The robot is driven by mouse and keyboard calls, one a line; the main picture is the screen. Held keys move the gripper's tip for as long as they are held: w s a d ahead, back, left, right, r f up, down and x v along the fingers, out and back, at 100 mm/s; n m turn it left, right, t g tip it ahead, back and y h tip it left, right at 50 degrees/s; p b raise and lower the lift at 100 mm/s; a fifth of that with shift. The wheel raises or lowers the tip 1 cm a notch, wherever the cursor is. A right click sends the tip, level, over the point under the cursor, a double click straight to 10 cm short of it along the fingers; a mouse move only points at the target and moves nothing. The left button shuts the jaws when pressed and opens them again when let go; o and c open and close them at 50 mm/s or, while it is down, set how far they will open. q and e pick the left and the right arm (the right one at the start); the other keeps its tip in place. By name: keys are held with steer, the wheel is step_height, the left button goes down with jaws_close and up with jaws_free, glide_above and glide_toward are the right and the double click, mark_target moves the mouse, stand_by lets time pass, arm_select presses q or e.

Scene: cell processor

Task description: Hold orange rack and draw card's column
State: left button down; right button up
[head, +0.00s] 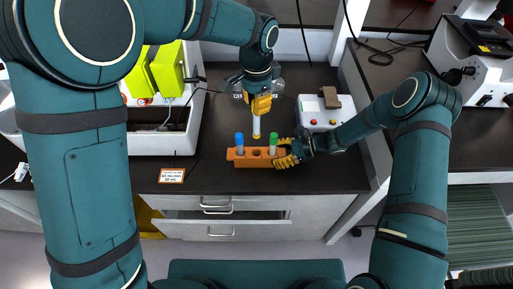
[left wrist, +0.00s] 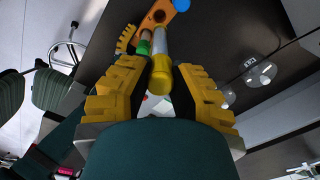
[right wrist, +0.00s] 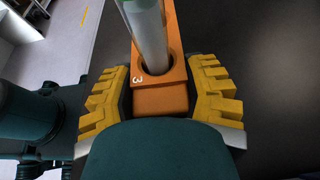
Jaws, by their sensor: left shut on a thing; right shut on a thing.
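The orange rack (head: 240,160) stands on the dark bench. A blue-capped tube (head: 240,144) is in its left hole and a green-capped tube (head: 274,143) in its right hole. The middle hole looks empty. My right gripper (head: 287,155) is shut on the rack's right end, marked "3" in the right wrist view (right wrist: 160,97). My left gripper (head: 258,103) is shut on a pale tube with a yellow cap (left wrist: 161,74). This tube (head: 256,124) hangs upright above the rack, apart from it. An orange-edged card (head: 171,175) lies left of the rack; its text is too small to read surely.
A white machine (head: 160,143) with yellow-green parts stands at the left. A small white device (head: 318,113) with coloured buttons sits to the right behind the rack. The bench's front edge and drawers (head: 225,216) are close in front. Bench between card and rack is clear.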

arm_select(q)
steer(key=shift+r, duration=0.25)
arm_select(e)
steer(key=o, duration=1.3)
steer(key=shift+o, duration=0.2)
steer(key=v, duration=1.2)
steer(key=shift+d, duration=0.1)
steer(key=shift+f, duration=0.1)
